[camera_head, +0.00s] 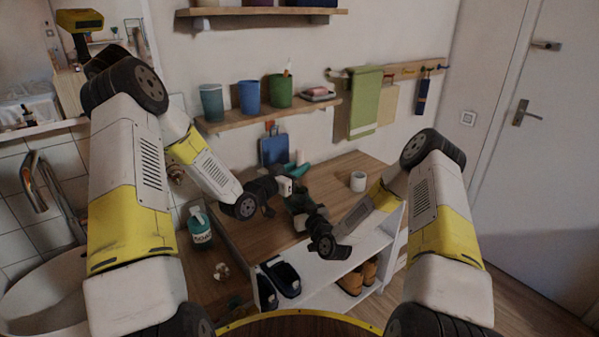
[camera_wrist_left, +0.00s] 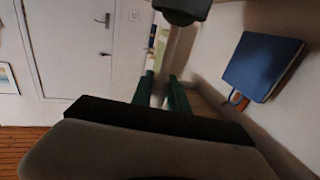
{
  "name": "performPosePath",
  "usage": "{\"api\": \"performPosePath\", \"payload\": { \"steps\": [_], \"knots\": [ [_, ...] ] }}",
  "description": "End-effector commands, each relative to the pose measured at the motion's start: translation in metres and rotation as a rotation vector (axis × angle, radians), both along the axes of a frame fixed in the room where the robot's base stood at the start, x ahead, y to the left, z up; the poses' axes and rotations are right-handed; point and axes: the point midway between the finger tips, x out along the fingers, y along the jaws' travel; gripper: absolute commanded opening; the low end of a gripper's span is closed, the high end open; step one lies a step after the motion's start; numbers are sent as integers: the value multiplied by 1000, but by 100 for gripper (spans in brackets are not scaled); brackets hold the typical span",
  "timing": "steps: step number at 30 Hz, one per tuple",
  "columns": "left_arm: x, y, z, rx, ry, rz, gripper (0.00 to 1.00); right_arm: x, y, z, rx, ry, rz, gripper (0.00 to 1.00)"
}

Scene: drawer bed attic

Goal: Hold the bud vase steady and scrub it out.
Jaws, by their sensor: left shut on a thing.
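My left gripper (camera_head: 298,170) is over the wooden counter, and its green fingers also show in the left wrist view (camera_wrist_left: 160,92). They are shut on a slim pale thing, which looks like the bud vase (camera_wrist_left: 181,45). In the head view only a small pale bit shows at the fingers (camera_head: 300,157). A dark rounded part (camera_wrist_left: 182,10) sits at the far end of the pale thing; I cannot tell what it is. My right gripper (camera_head: 298,203) is close by, just below the left one. Its fingers are small and dark, and I cannot make out a brush.
A white cup (camera_head: 357,181) stands on the counter (camera_head: 335,165) to the right. A teal soap bottle (camera_head: 200,228) stands at left by the basin (camera_head: 45,290). Shoes (camera_head: 352,280) sit below.

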Motion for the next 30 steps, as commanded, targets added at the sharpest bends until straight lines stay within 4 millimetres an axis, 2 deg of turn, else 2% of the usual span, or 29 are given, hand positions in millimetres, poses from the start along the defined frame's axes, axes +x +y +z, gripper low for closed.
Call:
{"api": "performPosePath", "payload": {
  "steps": [30],
  "knots": [
    [0,0,82,2,-1,0,0,0,0,0,0,0,0,6]
  ]
}}
